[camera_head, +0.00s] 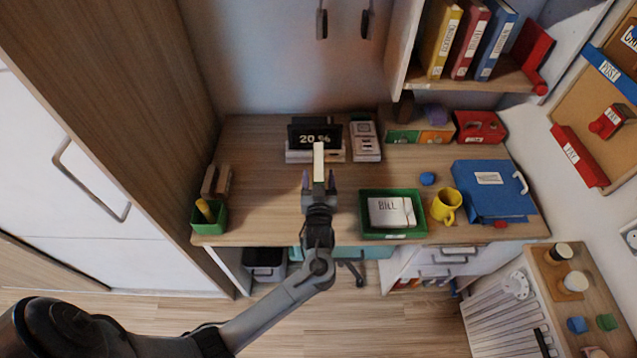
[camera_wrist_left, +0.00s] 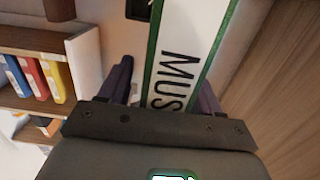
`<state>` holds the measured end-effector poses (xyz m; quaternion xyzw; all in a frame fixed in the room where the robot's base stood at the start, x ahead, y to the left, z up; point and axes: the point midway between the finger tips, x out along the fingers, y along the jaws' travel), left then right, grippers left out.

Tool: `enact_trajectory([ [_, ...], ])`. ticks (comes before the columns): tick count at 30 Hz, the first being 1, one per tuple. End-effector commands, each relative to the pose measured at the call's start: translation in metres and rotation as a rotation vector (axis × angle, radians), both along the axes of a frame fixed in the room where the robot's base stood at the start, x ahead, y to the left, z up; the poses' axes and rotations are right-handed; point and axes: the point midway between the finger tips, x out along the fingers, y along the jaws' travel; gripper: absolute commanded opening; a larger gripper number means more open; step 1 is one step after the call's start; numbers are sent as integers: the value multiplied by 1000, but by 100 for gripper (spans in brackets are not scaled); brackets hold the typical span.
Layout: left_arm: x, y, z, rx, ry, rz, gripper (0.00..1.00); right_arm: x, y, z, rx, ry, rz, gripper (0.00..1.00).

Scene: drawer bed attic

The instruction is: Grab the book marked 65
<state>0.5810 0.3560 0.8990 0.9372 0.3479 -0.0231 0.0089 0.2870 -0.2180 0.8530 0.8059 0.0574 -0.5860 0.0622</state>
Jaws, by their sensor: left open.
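A narrow pale book (camera_head: 319,158) stands out between the fingertips of my left gripper (camera_head: 319,181), above the desk. No marking 65 is readable on any book. My right gripper is not in view.
A shelf (camera_head: 510,78) at upper right holds a yellow, a red and a blue binder. The desk carries a display (camera_head: 314,138) reading 20 %, a green tray (camera_head: 365,230), a yellow mug (camera_head: 446,206) and a blue binder (camera_head: 490,195). A tall cabinet (camera_head: 120,80) stands at left.

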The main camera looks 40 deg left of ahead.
Motion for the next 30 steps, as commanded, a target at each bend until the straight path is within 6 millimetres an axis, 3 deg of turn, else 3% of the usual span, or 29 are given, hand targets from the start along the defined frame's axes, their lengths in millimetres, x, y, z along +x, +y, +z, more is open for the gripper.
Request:
enact_trajectory([
  [8,1,1,0,0,0,0,61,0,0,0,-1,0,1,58],
  [20,1,1,0,0,0,0,0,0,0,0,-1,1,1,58],
  [30,1,1,2,1,-4,0,0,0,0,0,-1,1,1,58],
])
